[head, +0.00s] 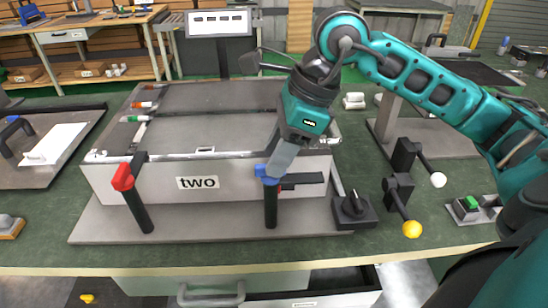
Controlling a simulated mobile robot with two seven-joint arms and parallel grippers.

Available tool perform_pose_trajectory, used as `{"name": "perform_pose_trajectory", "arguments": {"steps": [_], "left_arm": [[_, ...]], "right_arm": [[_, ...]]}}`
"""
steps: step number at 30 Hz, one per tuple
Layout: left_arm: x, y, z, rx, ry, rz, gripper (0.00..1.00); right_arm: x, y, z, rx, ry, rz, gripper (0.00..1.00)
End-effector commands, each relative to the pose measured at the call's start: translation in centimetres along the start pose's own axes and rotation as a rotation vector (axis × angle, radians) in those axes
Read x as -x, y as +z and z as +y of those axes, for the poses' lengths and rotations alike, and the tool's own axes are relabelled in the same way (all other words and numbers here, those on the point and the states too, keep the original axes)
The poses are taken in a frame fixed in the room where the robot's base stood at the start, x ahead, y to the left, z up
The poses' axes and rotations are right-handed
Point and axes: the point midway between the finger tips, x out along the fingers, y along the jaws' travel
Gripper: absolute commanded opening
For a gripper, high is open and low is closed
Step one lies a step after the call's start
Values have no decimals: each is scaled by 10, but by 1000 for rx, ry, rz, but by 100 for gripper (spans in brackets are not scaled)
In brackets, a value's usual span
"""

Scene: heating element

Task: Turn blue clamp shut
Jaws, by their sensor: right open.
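The blue clamp (271,203) is on the front face of the grey box labelled "two" (233,190), right of the label. Its blue head is at the top and its black handle points down. My right gripper (273,172) reaches down from the upper right, with its fingertips at the blue head. The gripper is open; its near finger hides part of the clamp, and I cannot tell whether they touch. A red clamp (133,196) with a black handle is on the left of the same face. My left gripper is out of view.
A black rotary knob (353,208) stands right of the box. Levers with a white ball (438,180) and a yellow ball (411,229) are farther right, by a green button box (467,206). An open drawer (313,299) is below the bench's front edge.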

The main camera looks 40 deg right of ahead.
Motion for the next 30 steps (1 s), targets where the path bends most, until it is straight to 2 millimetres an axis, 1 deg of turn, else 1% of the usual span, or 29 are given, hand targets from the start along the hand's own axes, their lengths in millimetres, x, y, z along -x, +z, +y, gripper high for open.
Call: {"name": "perform_pose_trajectory", "arguments": {"steps": [1, 4, 14, 27, 30], "left_arm": [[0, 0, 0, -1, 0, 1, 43], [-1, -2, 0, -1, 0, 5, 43], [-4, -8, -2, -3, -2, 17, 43], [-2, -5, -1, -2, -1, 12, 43], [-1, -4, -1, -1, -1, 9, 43]], "right_arm": [[-6, 0, 1, 0, 4, 0, 40], [-13, 0, 0, 0, 2, 1, 40], [-16, 0, 0, 0, 0, 0, 40], [-16, 0, 0, 0, 1, 0, 0], [-16, 0, 0, 0, 0, 0, 0]]}}
